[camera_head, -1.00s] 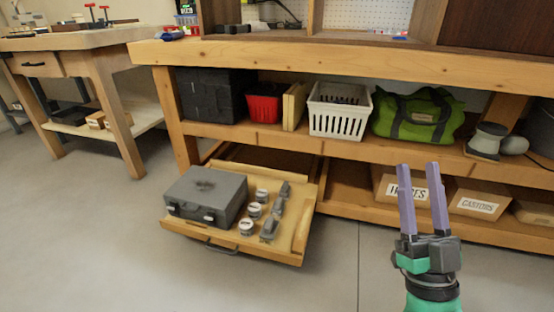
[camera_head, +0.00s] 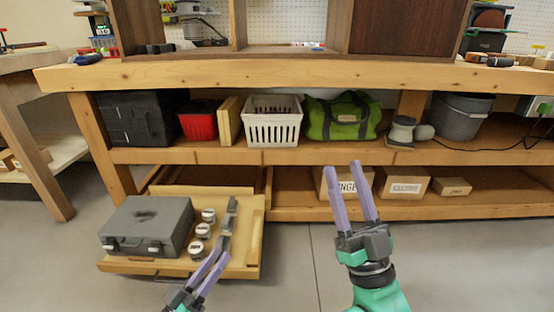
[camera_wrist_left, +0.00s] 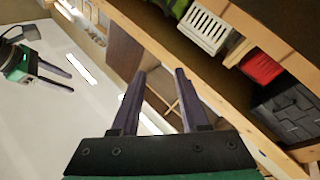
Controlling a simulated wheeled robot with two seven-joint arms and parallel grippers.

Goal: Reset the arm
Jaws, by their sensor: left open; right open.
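My left gripper (camera_head: 220,256) is open and empty at the bottom of the head view, in front of the open drawer (camera_head: 256,225). Its spread purple fingers also show in the left wrist view (camera_wrist_left: 160,72), with nothing between them. My right gripper (camera_head: 342,166) is open and empty, fingers pointing up, in front of the lower shelf and its boxes. Part of my right arm also shows at the left of the left wrist view.
The drawer holds a grey case (camera_head: 148,226), several white-lidded jars (camera_head: 203,231) and grey parts. The bench (camera_head: 300,74) stands behind, with a white basket (camera_head: 272,130), red bin (camera_head: 199,125), green bag (camera_head: 343,120) and bucket (camera_head: 462,118) on its shelf. Floor at right is clear.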

